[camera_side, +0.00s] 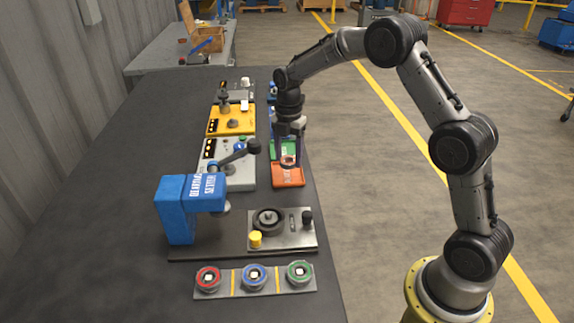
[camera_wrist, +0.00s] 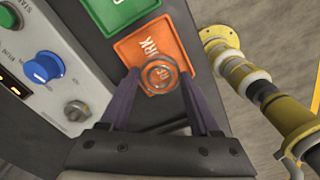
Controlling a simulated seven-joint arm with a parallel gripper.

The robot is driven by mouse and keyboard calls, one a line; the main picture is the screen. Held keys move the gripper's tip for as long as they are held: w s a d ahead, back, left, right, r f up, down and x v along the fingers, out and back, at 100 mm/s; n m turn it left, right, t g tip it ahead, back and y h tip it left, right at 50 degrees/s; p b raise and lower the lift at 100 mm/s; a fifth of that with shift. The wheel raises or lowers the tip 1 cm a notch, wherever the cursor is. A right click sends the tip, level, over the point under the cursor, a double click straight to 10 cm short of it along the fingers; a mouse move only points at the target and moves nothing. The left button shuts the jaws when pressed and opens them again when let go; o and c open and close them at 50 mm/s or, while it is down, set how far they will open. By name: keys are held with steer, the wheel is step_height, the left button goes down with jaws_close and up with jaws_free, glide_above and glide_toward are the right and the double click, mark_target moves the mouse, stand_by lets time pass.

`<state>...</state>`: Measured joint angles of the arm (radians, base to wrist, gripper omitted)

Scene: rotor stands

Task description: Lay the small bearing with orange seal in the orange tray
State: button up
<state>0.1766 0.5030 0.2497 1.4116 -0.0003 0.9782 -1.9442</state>
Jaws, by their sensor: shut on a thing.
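The orange tray (camera_side: 289,180) lies near the right edge of the dark table; in the wrist view its lettered orange floor (camera_wrist: 132,52) shows behind the bearing. The small bearing (camera_wrist: 162,75) is a metal ring with orange in its middle; in the side view it is a small dark ring (camera_side: 287,161) at the tray's far part. My gripper (camera_side: 288,158) points down over the tray, and its two purple fingers (camera_wrist: 161,78) are shut on the bearing's sides. I cannot tell whether the bearing touches the tray floor.
A green tray (camera_wrist: 117,10) adjoins the orange one. A grey control box (camera_side: 228,172) with knobs stands to the left. A blue bearing press (camera_side: 178,215) and a plate with red, blue and green-ringed parts (camera_side: 255,280) are nearer the camera. The table's left side is clear.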

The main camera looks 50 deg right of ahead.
mark_target(287, 174)
steer(key=shift+w+f, duration=0.35)
steer(key=shift+f, duration=1.55)
steer(key=shift+f, duration=0.15)
steer(key=o, duration=1.2)
